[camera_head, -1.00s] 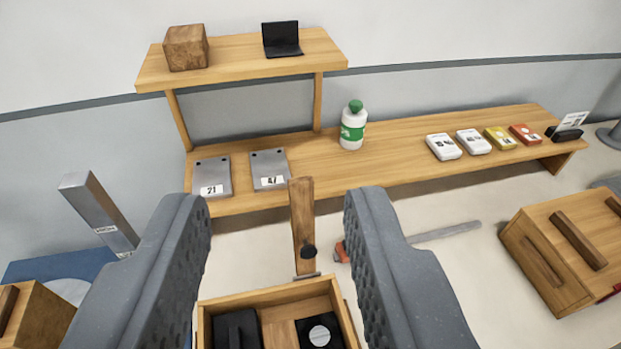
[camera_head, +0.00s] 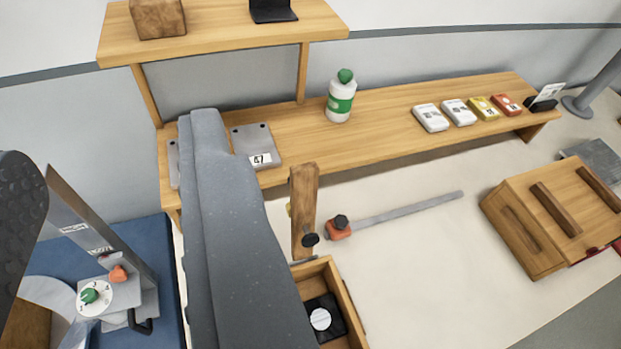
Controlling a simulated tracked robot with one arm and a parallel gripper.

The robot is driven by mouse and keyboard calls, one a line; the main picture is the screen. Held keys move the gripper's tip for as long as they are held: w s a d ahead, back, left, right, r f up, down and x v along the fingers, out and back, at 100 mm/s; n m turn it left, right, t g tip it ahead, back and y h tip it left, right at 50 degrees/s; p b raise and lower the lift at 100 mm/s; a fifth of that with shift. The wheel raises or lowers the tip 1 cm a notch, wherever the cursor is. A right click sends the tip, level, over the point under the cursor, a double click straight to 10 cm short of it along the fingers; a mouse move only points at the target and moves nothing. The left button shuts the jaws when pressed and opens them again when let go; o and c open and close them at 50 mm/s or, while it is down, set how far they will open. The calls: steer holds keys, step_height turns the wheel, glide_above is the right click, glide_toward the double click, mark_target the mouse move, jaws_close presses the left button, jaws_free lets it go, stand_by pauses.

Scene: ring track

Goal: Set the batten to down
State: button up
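The batten appears to be the upright wooden strip (camera_head: 304,205) just right of my gripper's right finger. A black knob (camera_head: 310,240) sits near its lower end. The strip stands upright behind an open wooden box or drawer (camera_head: 350,305). My gripper (camera_head: 110,140) is open, its two grey fingers wide apart at the left, with nothing held between them. The right finger hides part of the box and bench. The strip is outside the fingers, and I see no contact.
An orange clamp on a grey bar (camera_head: 400,213) lies right of the strip. A wooden bench (camera_head: 390,130) behind holds a green-capped bottle (camera_head: 341,97) and several small boxes. A device with green and orange knobs (camera_head: 117,295) stands at left. A wooden cabinet (camera_head: 540,225) is at right.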

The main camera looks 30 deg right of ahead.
steer(key=w+d+f+g+h+p, duration=0.25)
steer(key=w+f+g+p, duration=0.2)
steer(key=w+f, duration=0.5)
steer(key=n+g+h+p, duration=0.1)
steer(key=g+h+p, duration=0.5)
steer(key=g+h, duration=0.1)
glide_toward(309, 181)
steer(key=w, duration=0.2)
steer(key=w+a+f+n+g+h+p, duration=0.1)
steer(key=w+a+f+g+h+p, duration=0.1)
steer(key=f+h+p, duration=0.25)
steer(key=w+a+f+g+h+p, duration=0.2)
steer(key=a+f+h+p, duration=0.15)
steer(key=f, duration=0.25)
steer(key=shift+h, duration=0.25)
steer(key=d+p, duration=0.1)
steer(key=d, duration=0.6)
steer(key=d+p, duration=0.1)
steer(key=d, duration=0.6)
steer(key=shift+s+r, duration=0.1)
steer(key=shift+s, duration=0.15)
